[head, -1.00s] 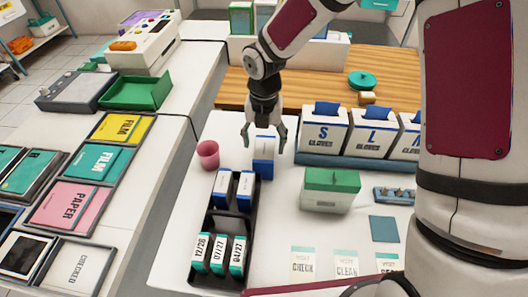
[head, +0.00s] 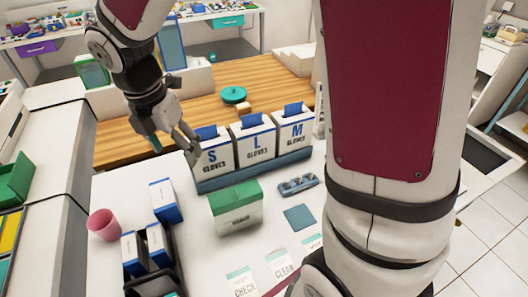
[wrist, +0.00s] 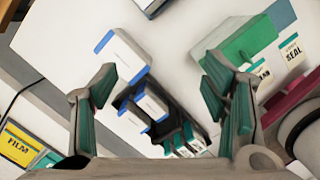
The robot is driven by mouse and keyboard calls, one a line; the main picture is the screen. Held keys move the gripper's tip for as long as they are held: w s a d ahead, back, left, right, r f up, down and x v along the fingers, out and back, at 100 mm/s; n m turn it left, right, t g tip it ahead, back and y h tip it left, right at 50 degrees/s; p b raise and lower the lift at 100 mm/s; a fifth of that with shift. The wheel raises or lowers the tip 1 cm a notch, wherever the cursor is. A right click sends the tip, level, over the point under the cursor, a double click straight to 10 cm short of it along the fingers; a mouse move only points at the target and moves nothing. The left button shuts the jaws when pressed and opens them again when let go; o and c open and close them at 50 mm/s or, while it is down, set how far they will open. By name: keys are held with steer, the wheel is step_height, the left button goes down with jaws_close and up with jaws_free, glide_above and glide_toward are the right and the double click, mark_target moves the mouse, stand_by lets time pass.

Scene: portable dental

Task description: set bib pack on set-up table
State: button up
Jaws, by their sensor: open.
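A white pack with a blue base (head: 165,200) stands upright on the white table (head: 211,271), just behind the black rack (head: 171,270). It also shows at upper left in the wrist view (wrist: 120,60). Two similar packs (head: 133,251) (head: 156,244) stand in the rack. I cannot read the small print on any pack. My gripper (head: 174,143) is open and empty, raised above and behind the lone pack, near the S gloves box. In the wrist view its green-padded fingers (wrist: 160,78) are spread wide, with nothing between them.
Several gloves boxes (head: 262,139) stand in a blue tray behind a green-lidded box (head: 237,212). A pink cup (head: 103,224) stands left of the lone pack. A blue square (head: 300,217) and labelled cards (head: 241,284) lie at the front. A wooden counter (head: 195,100) lies behind.

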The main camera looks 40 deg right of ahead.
steer(key=s+d+r+m+t, duration=0.1)
steer(key=s+d+r+m, duration=0.2)
steer(key=s+m, duration=0.4)
steer(key=s+d+r+m+t, duration=0.1)
steer(key=s+d+r+m, duration=0.1)
steer(key=s+m, duration=0.5)
steer(key=s+d+r+m+t+y, duration=0.1)
steer(key=s+d+r+m, duration=0.2)
steer(key=m, duration=0.8)
steer(key=s+r, duration=0.2)
steer(key=s, duration=0.2)
steer(key=shift+d, duration=0.3)
steer(key=shift+s, duration=0.1)
steer(key=shift+r, duration=0.35)
